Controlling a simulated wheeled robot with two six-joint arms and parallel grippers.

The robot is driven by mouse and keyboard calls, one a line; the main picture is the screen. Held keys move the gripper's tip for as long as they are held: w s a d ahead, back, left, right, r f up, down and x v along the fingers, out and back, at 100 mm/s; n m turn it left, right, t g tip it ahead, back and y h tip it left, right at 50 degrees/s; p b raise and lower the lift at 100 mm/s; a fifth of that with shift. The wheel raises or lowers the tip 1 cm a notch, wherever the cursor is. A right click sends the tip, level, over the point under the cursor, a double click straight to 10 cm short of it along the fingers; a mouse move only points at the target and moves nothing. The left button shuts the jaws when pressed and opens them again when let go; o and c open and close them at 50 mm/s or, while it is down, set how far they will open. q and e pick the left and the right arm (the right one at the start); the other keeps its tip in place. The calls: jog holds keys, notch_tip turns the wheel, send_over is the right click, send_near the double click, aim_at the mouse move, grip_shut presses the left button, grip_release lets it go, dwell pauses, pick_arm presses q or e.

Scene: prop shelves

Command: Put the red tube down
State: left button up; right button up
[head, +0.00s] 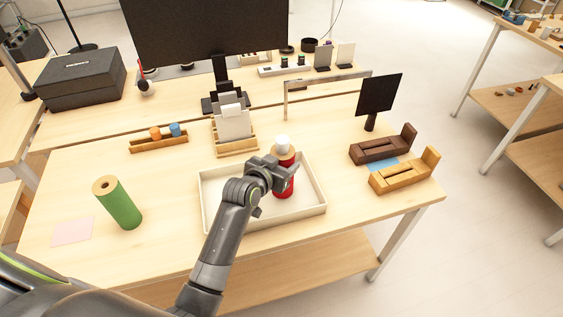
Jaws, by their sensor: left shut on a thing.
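The red tube (287,189) with a white cap stands upright within the outline of the white tray (262,222) on the table. My left gripper (283,176) is shut on the middle of the tube, and its jaws and wrist hide part of it. I cannot tell whether the tube's bottom touches the tray floor. The rest of the tray looks empty. My right gripper is out of view.
A green tube (121,206) and a pink sheet (72,231) are on the left. A wooden card holder (237,147) stands behind the tray. Dark (383,150) and light wooden holders (405,175) and a small black panel (379,94) are on the right.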

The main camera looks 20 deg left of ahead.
pick_arm(q)
jog(key=o, duration=1.2)
jog(key=shift+f, duration=0.1)
jog(key=shift+r, duration=0.2)
jog(key=shift+s, duration=0.2)
jog(key=b+v, duration=0.1)
jog(key=v, duration=1)
jog(key=shift+s+a+r, duration=0.1)
jog(key=shift+s+r, duration=0.05)
jog(key=shift+s, duration=0.15)
